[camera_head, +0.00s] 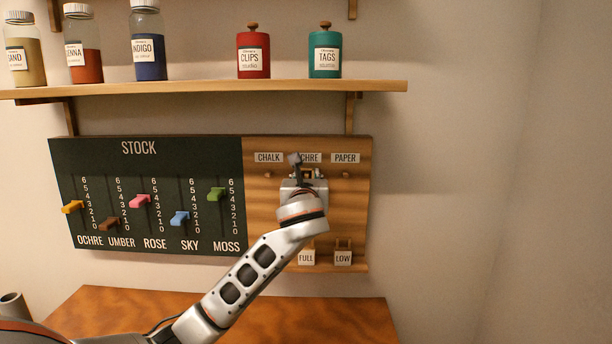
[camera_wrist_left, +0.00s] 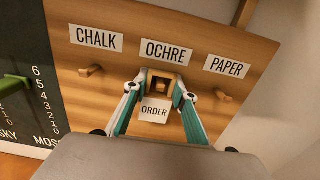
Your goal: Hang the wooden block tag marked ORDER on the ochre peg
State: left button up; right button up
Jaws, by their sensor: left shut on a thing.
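My left gripper (camera_head: 308,174) is at the wooden board, just below the OCHRE label (camera_head: 309,158), which it partly covers. In the left wrist view its two teal-lined fingers (camera_wrist_left: 160,96) are closed on the wooden block tag marked ORDER (camera_wrist_left: 154,112). The tag's wooden loop (camera_wrist_left: 164,77) points up toward the board, right under the OCHRE label (camera_wrist_left: 166,52). The ochre peg is hidden or not clearly distinguishable in the loop's opening. I cannot tell whether the loop is around the peg. My right gripper is not in view.
The chalk peg (camera_wrist_left: 92,70) and paper peg (camera_wrist_left: 222,96) are bare on either side. Tags FULL (camera_head: 306,258) and LOW (camera_head: 343,258) are at the board's lower edge. The STOCK slider board (camera_head: 140,165) is left. A shelf (camera_head: 200,90) with jars runs above.

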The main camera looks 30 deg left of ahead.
pick_arm(q)
jog(key=o, duration=1)
jog(key=shift+w+a+f, duration=0.15)
jog(key=shift+a, duration=0.1)
jog(key=shift+w+a+f, duration=0.15)
jog(key=shift+w+f, duration=0.25)
jog(key=shift+w, duration=0.05)
jog(key=v, duration=1.2)
jog(key=shift+r, duration=0.2)
